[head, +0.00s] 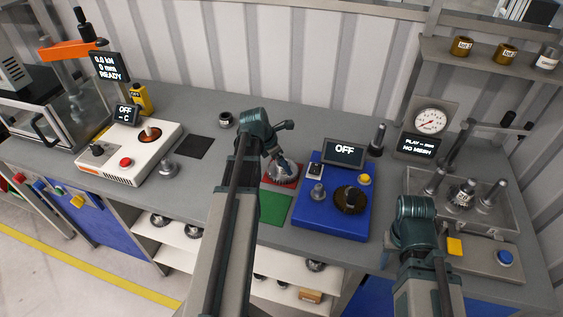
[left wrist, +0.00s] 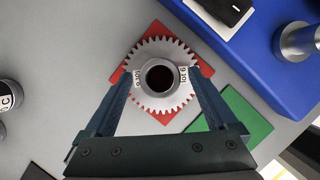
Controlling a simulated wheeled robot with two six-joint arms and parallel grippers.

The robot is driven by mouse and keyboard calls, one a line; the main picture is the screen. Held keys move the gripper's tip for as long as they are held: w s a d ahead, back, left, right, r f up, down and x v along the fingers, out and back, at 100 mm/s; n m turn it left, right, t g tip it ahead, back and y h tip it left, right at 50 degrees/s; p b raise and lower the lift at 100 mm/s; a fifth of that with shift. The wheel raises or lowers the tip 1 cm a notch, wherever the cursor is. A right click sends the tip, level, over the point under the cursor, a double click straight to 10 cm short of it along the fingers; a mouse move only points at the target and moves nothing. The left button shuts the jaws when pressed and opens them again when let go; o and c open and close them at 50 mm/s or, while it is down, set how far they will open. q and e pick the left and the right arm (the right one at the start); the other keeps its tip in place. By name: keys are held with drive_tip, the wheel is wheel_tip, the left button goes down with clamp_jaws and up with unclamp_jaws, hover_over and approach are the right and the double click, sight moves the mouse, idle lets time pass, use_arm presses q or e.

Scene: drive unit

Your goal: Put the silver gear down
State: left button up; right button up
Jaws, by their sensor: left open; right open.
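The silver gear (left wrist: 160,76) lies flat on the red square (left wrist: 190,122), its hub facing up and "lot 6" labels showing. It also shows in the head view (head: 284,174), partly behind my left gripper. My left gripper (left wrist: 165,88) is open, its fingers on either side of the gear. Whether they touch its teeth I cannot tell. My right gripper (head: 415,215) is open at the right, in front of the grey gear-mesh station; its fingertips are hard to make out.
A green square (head: 275,208) lies in front of the red one. A blue machine (head: 332,222) reading "OFF" stands close on the right. A white heater unit (head: 130,152) and a dark square (head: 194,147) are at left. Brown and silver parts stand on the upper shelf (head: 480,62).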

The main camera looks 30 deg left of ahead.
use_arm(q)
drive_tip(key=shift+r, duration=0.15)
use_arm(e)
drive_tip(key=shift+r, duration=0.15)
use_arm(q)
drive_tip(key=shift+s+r+p, duration=0.1)
drive_tip(key=shift+r+p, duration=0.35)
drive_tip(key=shift+p, duration=0.2)
use_arm(e)
drive_tip(key=shift+r, duration=0.5)
use_arm(q)
drive_tip(key=p+v, duration=1)
drive_tip(key=v, duration=0.1)
use_arm(e)
wheel_tip(320, 180, up, 10)
use_arm(q)
drive_tip(key=shift+s+a, duration=0.1)
